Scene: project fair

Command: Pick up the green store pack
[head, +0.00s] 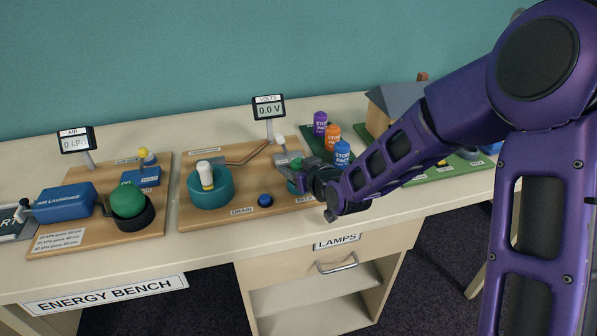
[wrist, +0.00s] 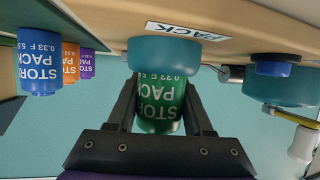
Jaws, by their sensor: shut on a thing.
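The green store pack (wrist: 160,112) shows in the wrist view between the two fingers of my gripper (wrist: 160,110), which is shut on it. The picture is upside down there, with the wooden board along the top. One end of the pack meets a teal round holder (wrist: 165,54) on the board, beside a PACK label (wrist: 187,31). I cannot tell whether the pack is seated in the holder or just clear of it. In the head view my gripper (head: 298,174) is at the right end of the middle board, and the pack is mostly hidden there.
Purple (head: 320,121), orange (head: 333,136) and blue (head: 342,153) store packs stand in a row behind my gripper. A model house (head: 390,105) is at the back right.

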